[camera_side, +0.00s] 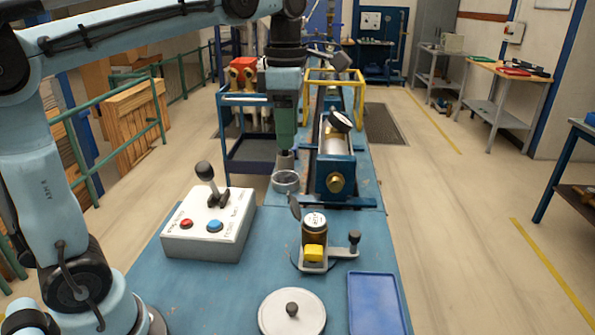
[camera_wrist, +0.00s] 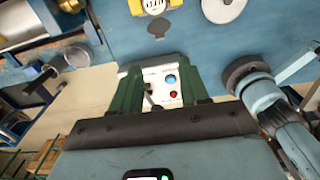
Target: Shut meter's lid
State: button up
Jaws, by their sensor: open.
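The meter (camera_side: 314,222) is a small brass cylinder with a white dial on top, mounted on a grey fixture on the blue bench in the side view. Its dark round lid (camera_side: 295,207) stands open, tilted up at the dial's left edge. In the wrist view the meter (camera_wrist: 152,5) is cut by the top edge, with the dark oval lid (camera_wrist: 158,27) just below it. My gripper (camera_side: 285,160) points down behind and left of the meter, apart from it. Its green fingers (camera_wrist: 162,72) are spread and hold nothing.
A white control box (camera_side: 209,225) with a lever stands left of the meter. A blue tray (camera_side: 375,302) and a round plate with a knob (camera_side: 292,312) lie in front. A clear dish (camera_side: 286,181) sits below my gripper, beside a blue cylinder rig (camera_side: 336,160).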

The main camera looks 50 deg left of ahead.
aim_at(289, 192)
notch_tip(289, 192, down, 12)
dwell(0.7)
jog(key=shift+c, duration=0.2)
grip_shut()
